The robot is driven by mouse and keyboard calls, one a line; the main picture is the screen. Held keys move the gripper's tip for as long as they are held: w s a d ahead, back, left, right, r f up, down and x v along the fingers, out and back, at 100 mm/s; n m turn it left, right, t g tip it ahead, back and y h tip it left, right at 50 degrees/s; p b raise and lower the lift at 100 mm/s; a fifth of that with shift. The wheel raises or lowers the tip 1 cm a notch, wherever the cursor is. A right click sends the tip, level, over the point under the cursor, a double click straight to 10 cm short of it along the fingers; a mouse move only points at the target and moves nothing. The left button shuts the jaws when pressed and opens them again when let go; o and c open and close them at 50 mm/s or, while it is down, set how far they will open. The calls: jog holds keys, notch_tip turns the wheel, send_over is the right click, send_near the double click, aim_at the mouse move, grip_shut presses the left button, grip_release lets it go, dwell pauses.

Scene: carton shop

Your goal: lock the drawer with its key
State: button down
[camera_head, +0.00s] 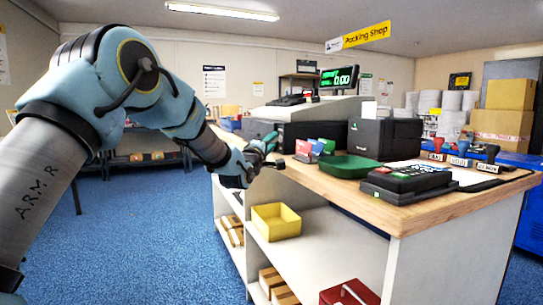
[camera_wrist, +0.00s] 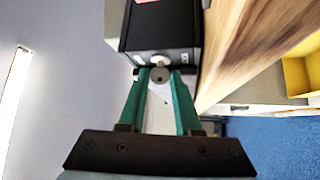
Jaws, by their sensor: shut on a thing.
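My gripper (camera_head: 266,146) is at the left end of the counter, beside a black drawer unit (camera_head: 312,133) under the till. In the wrist view its two green fingers (camera_wrist: 160,82) are closed on a small grey key with a round head (camera_wrist: 160,74). The key is right in front of the black unit's face (camera_wrist: 158,30), which also shows there. The key's shaft is hidden behind its head, so I cannot tell whether it is in the lock. The drawer appears shut.
The wooden counter top (camera_head: 402,212) holds a green tray (camera_head: 348,167), a card terminal (camera_head: 408,179), a black printer (camera_head: 385,138) and stamps. A yellow bin (camera_head: 276,222) stands on the shelf below. Blue floor (camera_head: 150,225) is clear at the left.

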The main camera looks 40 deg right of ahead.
jog(key=shift+f+m+b, duration=0.3)
jog(key=shift+b, duration=0.35)
jog(key=shift+r+h, duration=0.15)
jog(key=shift+h, duration=0.25)
jog(key=c, duration=0.6)
grip_release()
jog(key=shift+a, duration=0.1)
jog(key=b+v, duration=0.1)
jog(key=v, duration=0.9)
jog(key=shift+a, duration=0.25)
jog(key=shift+s, duration=0.15)
